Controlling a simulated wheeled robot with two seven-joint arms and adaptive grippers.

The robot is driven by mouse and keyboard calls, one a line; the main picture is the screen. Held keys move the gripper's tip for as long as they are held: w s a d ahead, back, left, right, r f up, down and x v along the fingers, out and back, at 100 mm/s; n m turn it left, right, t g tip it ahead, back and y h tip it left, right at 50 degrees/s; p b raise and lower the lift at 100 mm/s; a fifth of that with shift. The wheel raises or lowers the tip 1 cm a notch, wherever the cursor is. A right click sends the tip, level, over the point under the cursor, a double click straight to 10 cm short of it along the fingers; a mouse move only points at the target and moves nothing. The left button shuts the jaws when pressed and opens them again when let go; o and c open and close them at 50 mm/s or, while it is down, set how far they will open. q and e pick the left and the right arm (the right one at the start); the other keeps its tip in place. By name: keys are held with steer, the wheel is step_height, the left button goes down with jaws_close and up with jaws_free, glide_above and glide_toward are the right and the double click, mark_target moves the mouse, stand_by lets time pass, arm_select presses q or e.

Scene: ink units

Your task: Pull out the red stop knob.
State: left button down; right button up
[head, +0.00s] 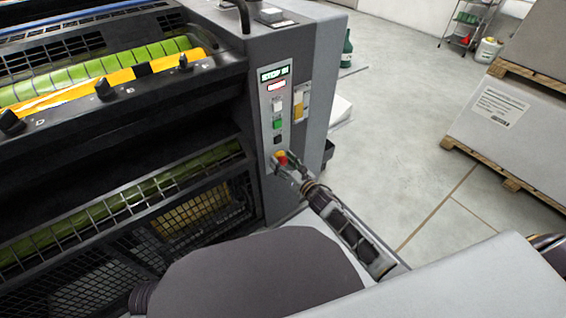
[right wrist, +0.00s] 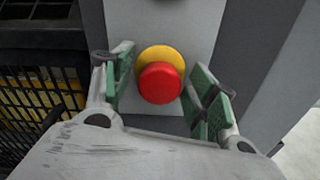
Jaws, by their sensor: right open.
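The red stop knob (head: 281,158) sits low on the light control panel of the grey press. In the right wrist view the red knob (right wrist: 160,83) stands out from a yellow collar (right wrist: 161,58). My right gripper (head: 285,166) is at the knob, its arm reaching up from the lower right. In the right wrist view my right gripper (right wrist: 164,88) is open, with a green-padded finger on each side of the knob and gaps between pads and knob. My left gripper is not in view.
The control panel (head: 269,111) carries a lit display (head: 274,74) and green, white and dark buttons above the knob. The press (head: 110,130) with guards and green rollers fills the left. Pallet-borne stacks (head: 510,120) stand at right, with open floor (head: 400,100) between.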

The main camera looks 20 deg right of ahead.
jaws_close()
stand_by(0.3)
